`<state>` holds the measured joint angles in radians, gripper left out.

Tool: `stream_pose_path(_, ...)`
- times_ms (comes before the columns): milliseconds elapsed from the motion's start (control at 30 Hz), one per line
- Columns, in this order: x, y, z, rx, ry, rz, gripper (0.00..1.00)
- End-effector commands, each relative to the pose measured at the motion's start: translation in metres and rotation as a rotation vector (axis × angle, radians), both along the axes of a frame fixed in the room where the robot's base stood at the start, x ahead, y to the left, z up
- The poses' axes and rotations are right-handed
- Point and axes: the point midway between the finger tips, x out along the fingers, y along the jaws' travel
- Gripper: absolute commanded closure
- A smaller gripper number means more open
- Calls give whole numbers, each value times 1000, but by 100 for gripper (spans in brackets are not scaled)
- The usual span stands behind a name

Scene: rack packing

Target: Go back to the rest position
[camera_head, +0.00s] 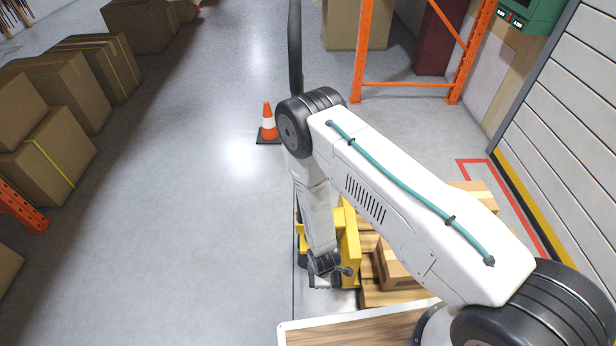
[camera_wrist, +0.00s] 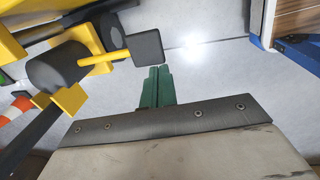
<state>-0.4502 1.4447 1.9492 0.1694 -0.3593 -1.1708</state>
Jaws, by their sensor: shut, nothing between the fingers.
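My gripper shows in the wrist view as two green fingers (camera_wrist: 157,86) pressed together, with nothing between them. They point over bare grey floor. In the head view my white arm bends down at the middle, and its dark wrist end is low beside a yellow frame; the fingers cannot be made out there. The yellow frame (camera_head: 350,246) stands just right of the wrist end. In the wrist view, yellow and black parts (camera_wrist: 92,64) lie close to the left of the fingers, apart from them in the picture.
A wooden pallet (camera_head: 388,297) carries cardboard boxes (camera_head: 393,268) right of the yellow frame, partly hidden by my arm. A white-rimmed wooden top (camera_head: 345,332) is at the bottom. An orange cone (camera_head: 267,125) stands beyond. Boxes (camera_head: 62,150) line the left; the middle floor is clear.

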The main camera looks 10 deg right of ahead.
Motion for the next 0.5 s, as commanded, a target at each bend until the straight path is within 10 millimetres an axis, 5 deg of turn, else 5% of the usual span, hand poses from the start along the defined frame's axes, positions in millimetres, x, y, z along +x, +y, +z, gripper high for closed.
stream_pose_path(233, -5, -2, -1, -2, 25, -53, 100)
stream_pose_path(400, -54, -18, 3, -63, 206, -207, 100)
stream_pose_path(500, -67, -21, 32, -106, 304, -316, 100)
